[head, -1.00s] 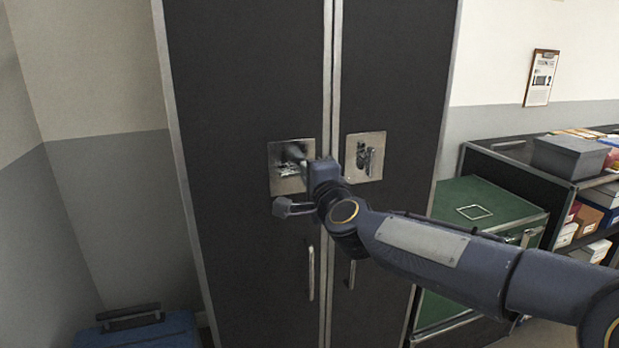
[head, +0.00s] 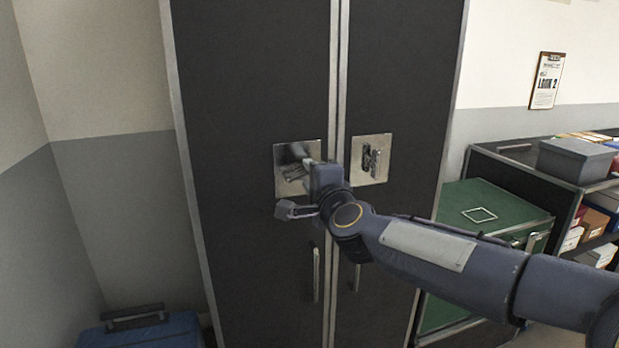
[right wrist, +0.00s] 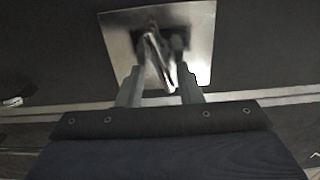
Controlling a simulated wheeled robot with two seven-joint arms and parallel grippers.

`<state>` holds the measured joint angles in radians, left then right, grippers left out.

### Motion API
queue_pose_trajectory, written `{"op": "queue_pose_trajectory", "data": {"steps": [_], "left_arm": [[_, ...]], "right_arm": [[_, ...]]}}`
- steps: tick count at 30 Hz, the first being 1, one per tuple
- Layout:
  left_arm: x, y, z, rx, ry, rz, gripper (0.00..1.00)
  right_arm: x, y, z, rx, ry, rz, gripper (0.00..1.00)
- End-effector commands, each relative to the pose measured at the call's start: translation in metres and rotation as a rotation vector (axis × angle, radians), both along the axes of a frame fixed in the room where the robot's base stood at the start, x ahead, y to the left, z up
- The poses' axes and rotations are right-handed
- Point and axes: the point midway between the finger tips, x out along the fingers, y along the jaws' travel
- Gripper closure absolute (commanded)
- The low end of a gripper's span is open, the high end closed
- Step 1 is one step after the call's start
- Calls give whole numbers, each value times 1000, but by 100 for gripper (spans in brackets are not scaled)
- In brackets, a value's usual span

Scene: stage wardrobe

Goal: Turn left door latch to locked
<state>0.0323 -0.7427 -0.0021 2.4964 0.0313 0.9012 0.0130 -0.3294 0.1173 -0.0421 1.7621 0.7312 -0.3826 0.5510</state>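The left door latch (head: 292,173) is a silver handle on a square metal plate on the left dark door. In the right wrist view the latch handle (right wrist: 158,62) lies at a slant between my fingers. My right gripper (right wrist: 160,75) is at the latch, with one finger on each side of the handle. I cannot tell whether both fingers press on it. In the head view my right gripper (head: 312,170) partly covers the right side of the plate. My left gripper is not in view.
The right door's latch (head: 371,160) has its handle near upright, close beside my wrist. Door pulls (head: 316,275) hang below. A green case (head: 480,212) and shelves with boxes (head: 575,160) stand at right. A blue case (head: 150,331) is at lower left.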

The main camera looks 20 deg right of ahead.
Motion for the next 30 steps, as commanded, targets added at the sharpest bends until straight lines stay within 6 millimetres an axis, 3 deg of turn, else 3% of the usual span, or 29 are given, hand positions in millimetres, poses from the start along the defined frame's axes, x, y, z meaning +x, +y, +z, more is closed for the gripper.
{"op": "queue_pose_trajectory", "data": {"steps": [12, 17, 24, 30], "left_arm": [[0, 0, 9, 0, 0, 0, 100], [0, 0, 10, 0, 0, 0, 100], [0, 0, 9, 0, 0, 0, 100], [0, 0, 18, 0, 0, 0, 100]], "right_arm": [[-64, 0, 2, 1, -1, 6, 67], [-75, 0, 0, 0, 1, 6, 67], [-76, 0, -1, 0, 2, 6, 67], [-75, 11, 1, -57, 5, 24, 44]]}}
